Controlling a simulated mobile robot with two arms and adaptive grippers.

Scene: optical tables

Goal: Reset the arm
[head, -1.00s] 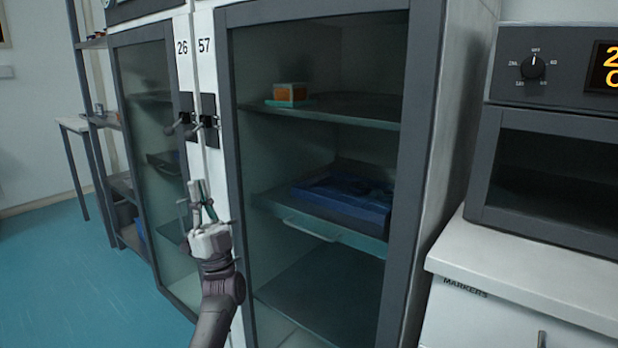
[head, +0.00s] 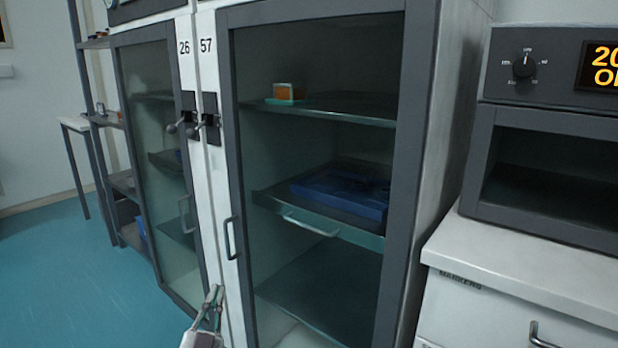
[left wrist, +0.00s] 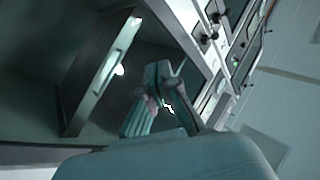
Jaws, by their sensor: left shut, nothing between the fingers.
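My left gripper (head: 214,298) shows at the bottom of the head view, in front of the lower part of the glass-door cabinet (head: 232,185) marked 57. Its fingers are shut with nothing between them. Most of its arm is below the picture edge. In the left wrist view the same gripper (left wrist: 168,85) points toward the dark cabinet area, its fingers close together. My right gripper is in neither view.
The cabinet holds a blue tray (head: 340,192) on a middle shelf and a small orange-and-green box (head: 284,93) above it. Door handles (head: 232,238) stick out. A white counter (head: 520,285) with an oven-like device (head: 545,160) stands right. Floor at left is clear.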

